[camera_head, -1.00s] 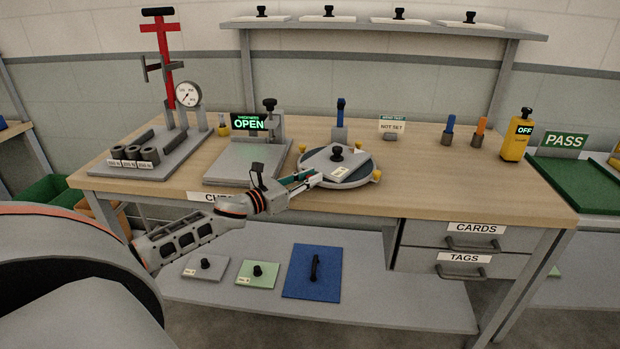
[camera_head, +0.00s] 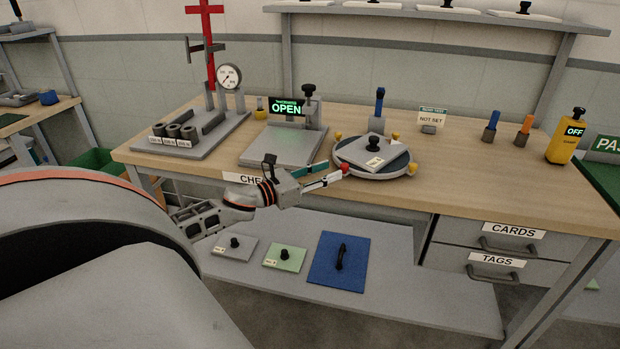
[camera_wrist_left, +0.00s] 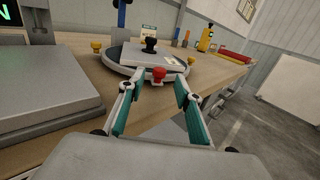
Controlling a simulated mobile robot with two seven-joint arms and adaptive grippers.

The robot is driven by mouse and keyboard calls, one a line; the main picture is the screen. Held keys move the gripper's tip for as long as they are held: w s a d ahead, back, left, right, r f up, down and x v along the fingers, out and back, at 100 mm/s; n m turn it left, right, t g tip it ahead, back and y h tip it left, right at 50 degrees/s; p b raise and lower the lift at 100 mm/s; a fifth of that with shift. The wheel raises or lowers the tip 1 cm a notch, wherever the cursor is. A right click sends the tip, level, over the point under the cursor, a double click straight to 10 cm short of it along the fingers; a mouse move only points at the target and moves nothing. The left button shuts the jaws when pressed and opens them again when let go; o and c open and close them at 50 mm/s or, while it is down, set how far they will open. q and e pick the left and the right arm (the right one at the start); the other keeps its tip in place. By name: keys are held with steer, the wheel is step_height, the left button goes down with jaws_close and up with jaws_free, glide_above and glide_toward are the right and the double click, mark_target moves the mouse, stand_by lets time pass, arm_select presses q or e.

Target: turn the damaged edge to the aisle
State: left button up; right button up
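A round turntable (camera_head: 352,169) stands on the bench with a grey square plate (camera_head: 357,153) on it. The plate has a black knob (camera_head: 376,141) and a small pale tag (camera_head: 374,162). A red knob (camera_head: 345,168) sits on the turntable's front-left rim; yellow knobs (camera_head: 411,168) sit elsewhere around it. No damage on the plate's edges can be made out. My left gripper (camera_head: 332,174) is open at the red knob. In the left wrist view the red knob (camera_wrist_left: 158,75) appears between the spread fingertips (camera_wrist_left: 158,88), with no clear contact. My right gripper is not in view.
Left of the turntable is a grey checking stand (camera_head: 285,146) with an OPEN display. A blue-handled tool (camera_head: 379,101) stands behind the turntable, a NOT SET sign (camera_head: 431,117) to its right. Drawers (camera_head: 490,250) are below.

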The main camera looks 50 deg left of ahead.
arm_select(q)
steer(key=shift+s+a, duration=0.2)
steer(key=shift+s, duration=0.7)
steer(key=shift+s+a, duration=0.15)
steer(key=shift+s, duration=0.75)
steer(key=shift+s+a, duration=0.2)
steer(key=shift+s, duration=0.7)
